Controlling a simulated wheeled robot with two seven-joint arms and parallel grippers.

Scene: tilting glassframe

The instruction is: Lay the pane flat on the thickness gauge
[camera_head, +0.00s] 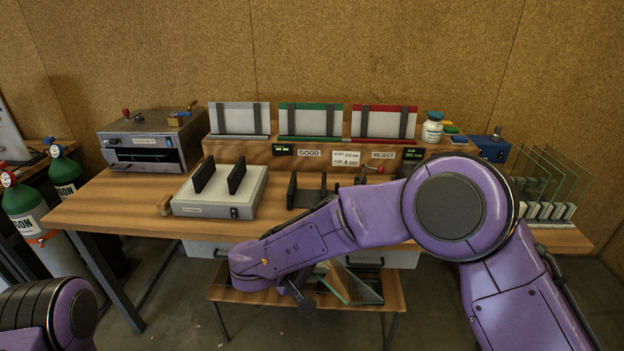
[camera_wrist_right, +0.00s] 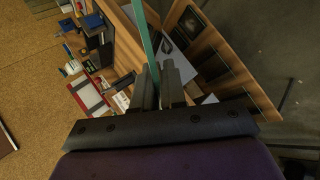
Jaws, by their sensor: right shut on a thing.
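My right gripper (camera_head: 303,296) hangs low in front of the bench, largely hidden by my own forearm. In the wrist view it (camera_wrist_right: 158,85) is shut on the pane (camera_wrist_right: 146,45), seen nearly edge-on as a thin teal strip. In the head view a clear greenish pane (camera_head: 352,286) shows beside the gripper, tilted, over the lower shelf. A pale grey box with two black uprights (camera_head: 215,205) stands on the bench, and a black two-post stand (camera_head: 307,199) is right of it. I cannot tell which is the thickness gauge. My left gripper is out of view.
Grey, green and red racks (camera_head: 365,123) stand at the back on a raised shelf with GOOD and REJECT labels. A grey machine (camera_head: 146,142) stands at the left. Several glass panes (camera_head: 545,175) stand upright at the right. The bench's front left (camera_head: 110,212) is clear.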

